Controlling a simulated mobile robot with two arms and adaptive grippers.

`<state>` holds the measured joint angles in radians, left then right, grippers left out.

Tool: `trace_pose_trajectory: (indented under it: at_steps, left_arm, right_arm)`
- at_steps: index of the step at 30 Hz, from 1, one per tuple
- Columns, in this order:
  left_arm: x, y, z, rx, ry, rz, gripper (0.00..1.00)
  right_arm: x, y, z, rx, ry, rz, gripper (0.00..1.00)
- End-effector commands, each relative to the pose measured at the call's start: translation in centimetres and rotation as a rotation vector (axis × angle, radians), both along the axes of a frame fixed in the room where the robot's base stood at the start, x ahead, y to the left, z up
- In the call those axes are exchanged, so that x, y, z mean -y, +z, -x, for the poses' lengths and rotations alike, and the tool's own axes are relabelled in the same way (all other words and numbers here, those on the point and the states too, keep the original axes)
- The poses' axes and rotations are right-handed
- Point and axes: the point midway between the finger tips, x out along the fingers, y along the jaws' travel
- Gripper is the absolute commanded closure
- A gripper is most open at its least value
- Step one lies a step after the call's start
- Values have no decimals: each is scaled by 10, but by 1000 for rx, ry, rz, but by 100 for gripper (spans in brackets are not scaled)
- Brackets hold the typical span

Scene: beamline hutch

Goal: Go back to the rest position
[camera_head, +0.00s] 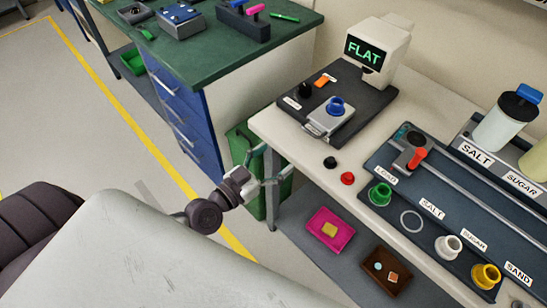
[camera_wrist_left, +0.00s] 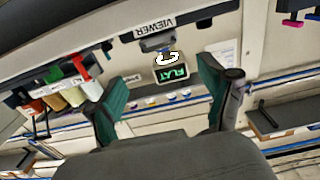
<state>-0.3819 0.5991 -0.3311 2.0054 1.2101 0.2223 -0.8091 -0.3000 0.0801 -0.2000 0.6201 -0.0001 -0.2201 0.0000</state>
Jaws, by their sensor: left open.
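My left gripper (camera_head: 275,166) is beside the front left corner of the pale table (camera_head: 262,117) in the head view. Its two green fingers are spread, with nothing between them. In the left wrist view the open fingers of my left gripper (camera_wrist_left: 163,105) frame the viewer, whose screen (camera_wrist_left: 172,74) reads FLAT. The viewer (camera_head: 376,50) stands at the back of the table, with a small metal stage and a blue ring (camera_head: 336,107) on its dark base. My right gripper does not show in either view.
A dark rail board (camera_head: 460,200) with labelled stations lies along the table's right. Black and red caps (camera_head: 347,178) lie near its front edge. A pink tray (camera_head: 330,229) and a brown tray (camera_head: 388,270) sit on the lower shelf. A green bin (camera_head: 245,150) stands behind my left gripper. A green-topped bench (camera_head: 205,65) is at the back left.

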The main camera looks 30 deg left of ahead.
Motion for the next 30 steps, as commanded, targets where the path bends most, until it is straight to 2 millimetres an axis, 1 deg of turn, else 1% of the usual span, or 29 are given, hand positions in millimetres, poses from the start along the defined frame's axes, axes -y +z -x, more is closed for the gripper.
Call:
trace_pose_trajectory:
  at_steps: [10,12,14,17,18,20,21,23,24,26,27,29,30]
  left_arm:
    - [0,-1,-1,-1,1,-1,19]
    - [-2,-8,-1,-12,5,-9,19]
    - [-6,-24,-3,-37,15,-24,19]
    - [-19,-73,-3,-118,39,-70,19]
    - [-25,-100,-1,-166,51,-94,19]
    - [-34,-144,6,-249,68,-129,19]
    - [-40,-173,14,-308,79,-154,19]
    - [-49,-216,28,-402,94,-184,19]
    - [-53,-244,40,-466,101,-204,19]
    - [-59,-285,62,-564,113,-230,19]
    - [-62,-311,78,-629,119,-248,19]
    - [-65,-347,107,-732,129,-270,19]
    - [-66,-370,128,-802,133,-286,19]
  right_arm:
    - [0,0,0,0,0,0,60]
    - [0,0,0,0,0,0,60]
    - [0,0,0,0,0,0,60]
    - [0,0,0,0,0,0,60]
    - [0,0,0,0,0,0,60]
    - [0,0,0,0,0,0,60]
    - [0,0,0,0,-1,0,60]
    - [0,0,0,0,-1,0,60]
    - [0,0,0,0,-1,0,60]
    - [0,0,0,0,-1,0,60]
    - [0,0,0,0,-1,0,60]
    - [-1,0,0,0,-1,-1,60]
    - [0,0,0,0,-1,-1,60]
